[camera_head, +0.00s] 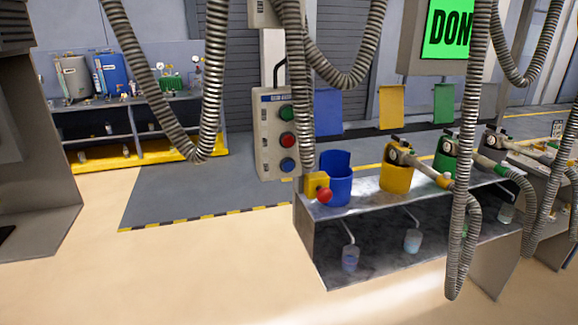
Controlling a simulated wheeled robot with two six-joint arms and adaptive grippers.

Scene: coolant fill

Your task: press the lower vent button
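A grey upright control box (268,135) hangs in the middle of the view with a dark label strip at its top. It carries a green button (286,113) at the top, a red button (287,140) in the middle and a blue button (287,165) at the bottom. I cannot read any lettering that tells which is the lower vent button. A red mushroom button (324,195) sits on a yellow box (314,183) just below right of the panel. Neither of my grippers shows in this view.
A metal bench (390,240) holds blue (336,185), yellow (397,178) and green (446,155) containers with nozzles. Corrugated hoses (462,215) hang in front. A green screen (448,28) reads "DON", cut by a hose. The floor (170,270) at front left is clear.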

